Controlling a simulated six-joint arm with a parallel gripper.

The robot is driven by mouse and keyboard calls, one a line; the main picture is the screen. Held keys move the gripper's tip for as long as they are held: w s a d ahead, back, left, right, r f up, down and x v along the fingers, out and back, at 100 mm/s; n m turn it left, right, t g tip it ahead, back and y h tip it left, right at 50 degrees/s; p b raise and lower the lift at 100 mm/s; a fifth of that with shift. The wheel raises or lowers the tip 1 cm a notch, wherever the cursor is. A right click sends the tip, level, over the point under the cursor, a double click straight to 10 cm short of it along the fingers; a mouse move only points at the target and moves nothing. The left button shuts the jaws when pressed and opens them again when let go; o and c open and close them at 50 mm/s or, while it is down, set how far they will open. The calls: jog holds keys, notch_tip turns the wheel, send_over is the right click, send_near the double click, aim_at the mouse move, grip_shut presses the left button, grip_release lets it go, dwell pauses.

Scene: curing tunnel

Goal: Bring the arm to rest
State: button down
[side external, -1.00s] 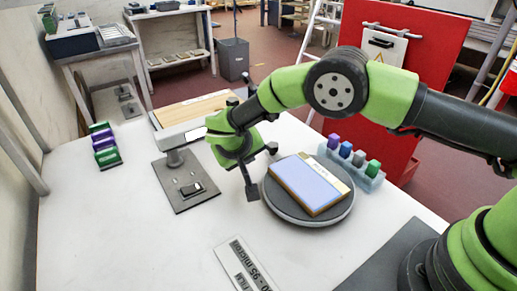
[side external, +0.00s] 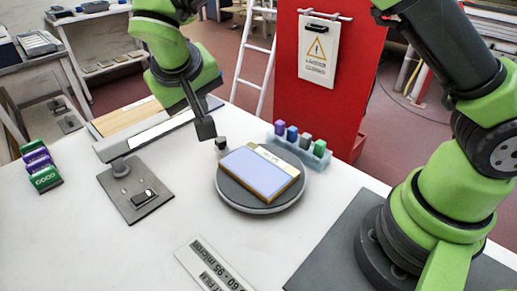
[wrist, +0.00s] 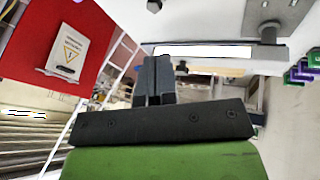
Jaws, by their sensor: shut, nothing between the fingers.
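My gripper (side external: 205,128) hangs at the end of my raised arm, above the table between the grey plate stand and the round turntable. Its dark fingers are together and hold nothing. In the wrist view my gripper (wrist: 154,78) shows the two fingers side by side, touching, with no object between them. The dark round turntable (side external: 262,208) carries a flat panel (side external: 258,172) with a pale blue face and a tan edge. The fingertips appear clear of the panel, to its upper left in the side view.
A rack of coloured small blocks (side external: 300,140) stands behind the turntable. A grey plate with a post (side external: 135,192) lies left. Purple and green blocks (side external: 40,168) stand at the left edge. A red panel (side external: 325,85) rises behind.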

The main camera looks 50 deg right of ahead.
jog(key=s+d+r+m+y, duration=0.1)
jog(key=s+d+r+y, duration=0.3)
jog(key=s+d+r, duration=0.6)
jog(key=s+r+t+y, duration=0.2)
jog(key=s+t, duration=0.1)
jog(key=s, duration=1)
jog(key=shift+s+a+r+m+t, duration=0.15)
jog(key=shift+s+r+m+t, duration=0.15)
jog(key=shift+s+m, duration=0.1)
